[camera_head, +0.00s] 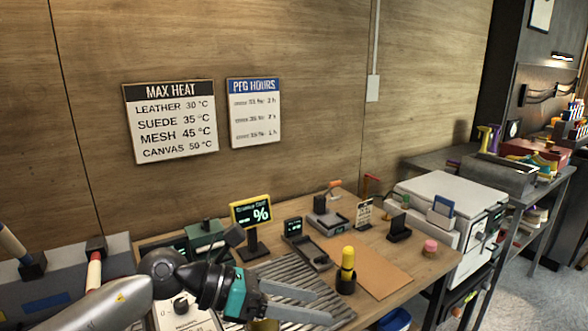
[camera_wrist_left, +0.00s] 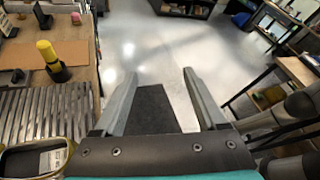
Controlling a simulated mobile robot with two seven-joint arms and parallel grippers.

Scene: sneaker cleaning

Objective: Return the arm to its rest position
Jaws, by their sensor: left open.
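My left arm (camera_head: 105,303) comes in from the left in the head view, low over the front of the wooden workbench (camera_head: 425,265). Its gripper (camera_head: 331,306) points right above the ribbed metal rack (camera_head: 283,271), and its two fingers are apart with nothing between them. In the left wrist view the open fingers (camera_wrist_left: 160,74) reach past the bench edge, over the grey floor and a dark mat (camera_wrist_left: 152,108). My right gripper is not in view.
A yellow-topped bottle in a black holder (camera_head: 347,270) stands close behind the fingers. A percent display (camera_head: 251,218) and small devices stand farther back. A white lidded machine (camera_head: 445,210) stands at the right. Open floor (camera_wrist_left: 145,45) lies beyond the bench.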

